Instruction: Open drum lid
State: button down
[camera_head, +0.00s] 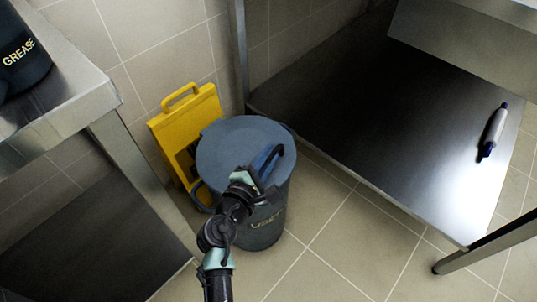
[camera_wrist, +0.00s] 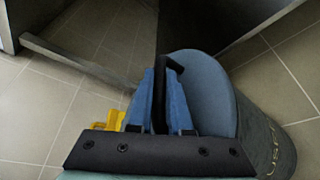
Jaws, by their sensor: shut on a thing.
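The drum (camera_head: 265,228) is a dark grey-blue cylinder with yellowish lettering, standing on the tiled floor in the middle of the head view. Its flat blue-grey round lid (camera_head: 232,143) looks seated on top, with no clear gap visible. My gripper (camera_head: 268,160) is over the right part of the lid. In the wrist view, the blue fingers of my gripper (camera_wrist: 163,85) are closed around the black lid handle (camera_wrist: 172,64). The lid (camera_wrist: 207,85) and drum side (camera_wrist: 265,130) also show there. The gripper hides part of the lid and handle.
A yellow folding sign (camera_head: 170,125) stands behind and left of the drum. A metal table (camera_head: 75,95) with a dark grease container (camera_head: 20,55) is at left. A low metal shelf (camera_head: 400,150) holding a white-and-blue marker-like object (camera_head: 493,130) is at right. Floor is clear in front.

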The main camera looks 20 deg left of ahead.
jog(key=shift+n+g, duration=0.3)
jog(key=shift+n, duration=0.3)
jog(key=r+p, duration=0.2)
jog(key=p, duration=0.1)
jog(key=a+r+p, duration=0.1)
jog(key=r+p, duration=0.1)
jog(key=p, duration=0.1)
jog(key=shift+w+a, duration=0.15)
jog(key=shift+n+h, duration=0.5)
jog(key=a+r+p, duration=0.1)
jog(key=r+p, duration=0.1)
jog(key=p, duration=0.1)
jog(key=w+a+r+p, duration=0.1)
jog(key=r+p, duration=0.1)
jog(key=shift+a, duration=0.3)
jog(key=c, duration=0.8)
grip_release()
jog(key=shift+c, duration=0.2)
jog(key=p+v, duration=0.2)
jog(key=v, duration=0.5)
jog(key=shift+s+p, duration=0.3)
jog(key=shift+r, duration=0.1)
